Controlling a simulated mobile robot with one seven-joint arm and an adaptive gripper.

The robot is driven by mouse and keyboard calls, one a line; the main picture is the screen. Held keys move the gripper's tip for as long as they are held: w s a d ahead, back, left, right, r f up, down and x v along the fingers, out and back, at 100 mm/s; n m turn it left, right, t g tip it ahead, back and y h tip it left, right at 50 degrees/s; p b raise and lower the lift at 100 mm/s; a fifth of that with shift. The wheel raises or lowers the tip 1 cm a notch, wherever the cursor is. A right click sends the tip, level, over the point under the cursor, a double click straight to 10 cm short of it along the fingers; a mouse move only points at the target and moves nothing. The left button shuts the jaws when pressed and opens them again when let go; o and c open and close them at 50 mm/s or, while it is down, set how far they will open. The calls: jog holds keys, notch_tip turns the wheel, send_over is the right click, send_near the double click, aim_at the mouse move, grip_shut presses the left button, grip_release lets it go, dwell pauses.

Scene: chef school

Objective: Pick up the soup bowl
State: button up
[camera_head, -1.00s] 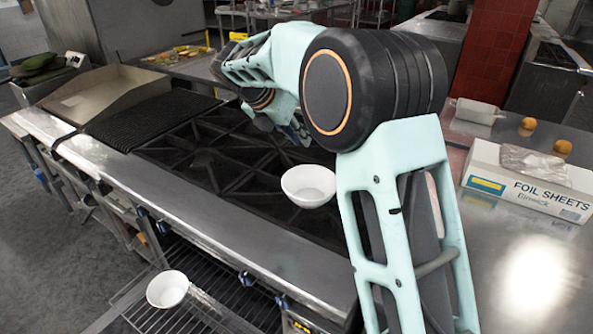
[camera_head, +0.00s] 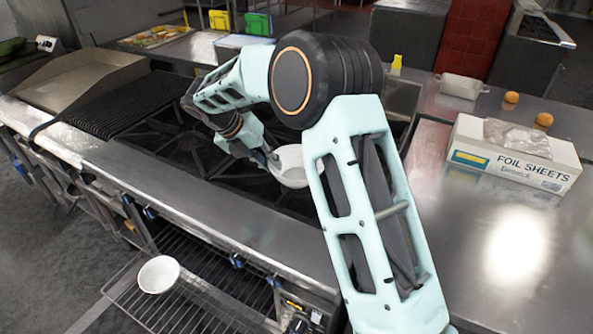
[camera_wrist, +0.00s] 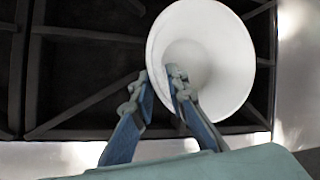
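A white bowl (camera_head: 290,172) sits on the dark stove grate, partly hidden behind my arm. It fills the upper middle of the wrist view (camera_wrist: 232,75). A second white bowl (camera_head: 158,274) rests on the wire rack below the counter front. My gripper (camera_head: 272,158) is at the left rim of the stove bowl. In the wrist view my gripper (camera_wrist: 158,76) has its two fingers apart, the right one over the bowl's inside and the left one just outside the rim. Whether the fingers touch the bowl cannot be told.
The black stove grate (camera_head: 180,165) spreads left of the bowl, with a steel front ledge (camera_head: 200,220). A foil sheets box (camera_head: 510,160) stands on the right steel counter. A yellow bottle (camera_head: 397,64) and a white container (camera_head: 460,86) stand farther back.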

aim_at(297, 169)
jog(key=x, duration=0.2)
jog(key=shift+w+d+f, duration=0.15)
jog(key=shift+d+f, duration=0.05)
jog(key=shift+f, duration=0.1)
jog(key=shift+c, duration=0.5)
grip_shut()
jog(key=shift+r, duration=0.2)
